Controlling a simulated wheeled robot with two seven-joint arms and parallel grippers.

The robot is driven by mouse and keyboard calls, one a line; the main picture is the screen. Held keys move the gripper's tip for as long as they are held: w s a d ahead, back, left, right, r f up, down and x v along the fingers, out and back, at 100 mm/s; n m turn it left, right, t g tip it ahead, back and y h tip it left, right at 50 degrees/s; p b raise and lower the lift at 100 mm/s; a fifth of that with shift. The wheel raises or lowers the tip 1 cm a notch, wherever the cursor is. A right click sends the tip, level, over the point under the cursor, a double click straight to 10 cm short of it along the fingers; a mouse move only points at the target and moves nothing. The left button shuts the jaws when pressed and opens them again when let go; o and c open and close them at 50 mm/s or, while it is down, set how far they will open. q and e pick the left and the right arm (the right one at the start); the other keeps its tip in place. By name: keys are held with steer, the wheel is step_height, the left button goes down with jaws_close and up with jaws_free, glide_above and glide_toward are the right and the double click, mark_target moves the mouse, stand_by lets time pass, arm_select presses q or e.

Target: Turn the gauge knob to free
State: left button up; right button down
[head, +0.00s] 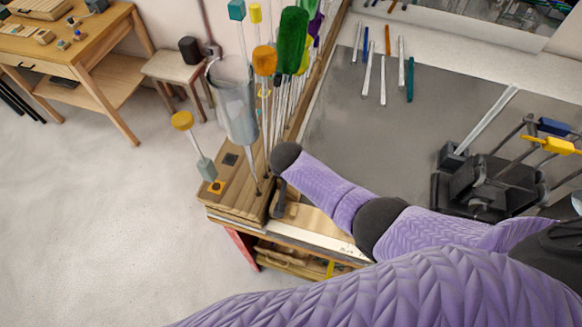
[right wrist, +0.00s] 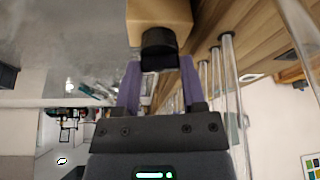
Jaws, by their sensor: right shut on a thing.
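In the right wrist view, the black gauge knob (right wrist: 158,42) sits on the end of a tan block (right wrist: 158,12). My right gripper (right wrist: 159,66) has its two purple fingers on either side of the knob and is shut on it. The knob's marking is not readable, so I cannot tell its setting. In the head view, my right arm crosses from the lower right toward the bench's left end and hides the knob. My left gripper is not in view.
Upright glass rods with coloured tops, such as a green one (head: 291,40), stand beside a clear cylinder (head: 234,105) on a wooden base (head: 240,190). Loose rods (head: 382,82) lie on the grey bench top (head: 335,125). A black clamp device (head: 485,185) stands at right.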

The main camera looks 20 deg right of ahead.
steer(key=shift+w+r+m+h, duration=0.15)
steer(key=shift+m+h, duration=0.25)
steer(key=shift+m, duration=0.8)
steer(key=shift+c, duration=0.8)
jaws_free()
steer(key=shift+g, duration=0.3)
